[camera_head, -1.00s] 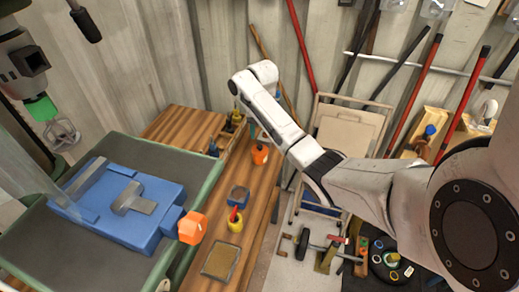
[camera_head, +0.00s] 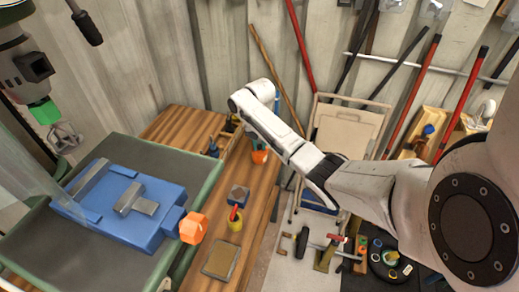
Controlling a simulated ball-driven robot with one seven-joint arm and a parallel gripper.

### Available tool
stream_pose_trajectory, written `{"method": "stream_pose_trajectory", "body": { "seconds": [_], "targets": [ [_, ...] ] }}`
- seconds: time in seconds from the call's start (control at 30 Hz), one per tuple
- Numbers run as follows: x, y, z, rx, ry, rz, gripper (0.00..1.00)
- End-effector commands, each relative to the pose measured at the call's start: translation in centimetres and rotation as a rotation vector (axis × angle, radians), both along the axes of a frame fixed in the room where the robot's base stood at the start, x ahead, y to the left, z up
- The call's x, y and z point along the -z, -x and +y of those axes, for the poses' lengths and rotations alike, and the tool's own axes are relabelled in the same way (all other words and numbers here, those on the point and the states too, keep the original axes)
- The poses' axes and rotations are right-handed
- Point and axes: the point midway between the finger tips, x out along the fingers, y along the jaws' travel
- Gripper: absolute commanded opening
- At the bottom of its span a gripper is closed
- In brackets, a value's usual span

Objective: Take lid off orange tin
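An orange cup-like container (camera_head: 259,157) stands on the wooden bench, close to the far end of my arm; it may be the orange tin. Something teal shows just above it, and my arm partly covers that area, so I cannot make out a lid. An orange faceted piece (camera_head: 193,228) sits at the right end of a blue machine vise. My arm reaches from the right to above the bench. Its end lies just above and left of the orange container. My gripper's fingers cannot be made out there.
The blue vise (camera_head: 120,205) sits on a green-edged grey table at left. A folded cart and long-handled tools stand along the wall.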

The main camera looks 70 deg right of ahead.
Motion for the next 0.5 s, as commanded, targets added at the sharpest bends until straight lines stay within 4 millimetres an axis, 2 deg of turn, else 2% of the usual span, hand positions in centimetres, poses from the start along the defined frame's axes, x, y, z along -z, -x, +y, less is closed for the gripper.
{"method": "stream_pose_trajectory", "body": {
  "seconds": [0.03,0.2,0.5],
  "targets": [
    [-0.01,0.00,0.00,0.000,0.000,0.000,0.16],
    [-0.02,0.00,-0.01,0.000,0.000,0.000,0.00],
    [-0.05,0.00,-0.01,0.000,0.000,0.000,0.00]
  ]
}}
